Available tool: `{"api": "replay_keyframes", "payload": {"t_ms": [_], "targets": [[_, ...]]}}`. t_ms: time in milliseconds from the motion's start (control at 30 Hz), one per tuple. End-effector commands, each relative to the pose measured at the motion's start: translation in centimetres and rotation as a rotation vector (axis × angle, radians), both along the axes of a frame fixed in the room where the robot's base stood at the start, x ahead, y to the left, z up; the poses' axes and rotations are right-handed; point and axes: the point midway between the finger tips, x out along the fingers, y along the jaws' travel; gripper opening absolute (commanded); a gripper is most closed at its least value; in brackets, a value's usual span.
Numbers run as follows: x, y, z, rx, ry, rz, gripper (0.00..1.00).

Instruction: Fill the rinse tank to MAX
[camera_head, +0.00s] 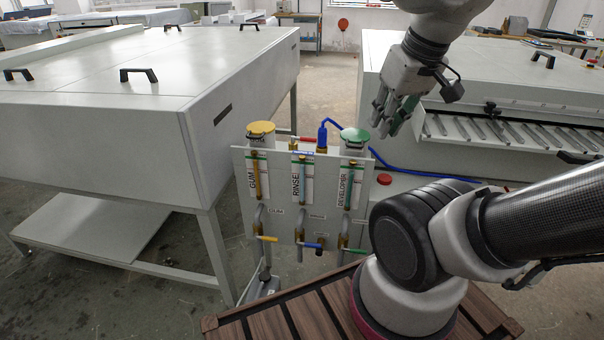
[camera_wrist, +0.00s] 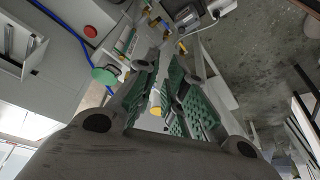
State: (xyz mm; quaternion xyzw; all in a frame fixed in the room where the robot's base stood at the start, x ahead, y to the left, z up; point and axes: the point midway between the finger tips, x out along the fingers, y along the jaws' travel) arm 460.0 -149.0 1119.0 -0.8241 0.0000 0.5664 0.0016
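The panel (camera_head: 287,212) carries three labelled sight tubes: GUM, RINSE and DEVELOPER. The rinse sight tube (camera_head: 302,180) is in the middle. I cannot read its level against the marks. Above it stand a blue fitting (camera_head: 322,136) with a blue hose and a small red-handled valve (camera_head: 302,138). A blue lever (camera_head: 311,245) sits low under the rinse tube. My gripper (camera_head: 392,112) is in the air to the right of and above the panel. In the wrist view its green-padded fingers (camera_wrist: 165,100) are apart, with nothing held between them.
A yellow cap (camera_head: 261,128) tops the gum side and a green cap (camera_head: 355,136) the developer side. A yellow lever (camera_head: 267,239) hangs below gum. A red button (camera_head: 384,179) is right of the panel. Large grey machines stand left (camera_head: 120,90) and right (camera_head: 500,75).

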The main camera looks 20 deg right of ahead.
Motion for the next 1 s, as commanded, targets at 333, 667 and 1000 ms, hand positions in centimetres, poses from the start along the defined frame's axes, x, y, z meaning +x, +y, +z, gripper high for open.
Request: {"api": "replay_keyframes", "payload": {"t_ms": [333, 667, 1000], "targets": [[6.1, 0.0, -4.4, -0.019, 0.277, 0.022, 0.24], [20.4, -0.7, -11.2, -0.118, 0.405, 0.294, 0.24], [35.1, -1.3, -14.1, -0.305, 0.268, 0.775, 0.24]]}}
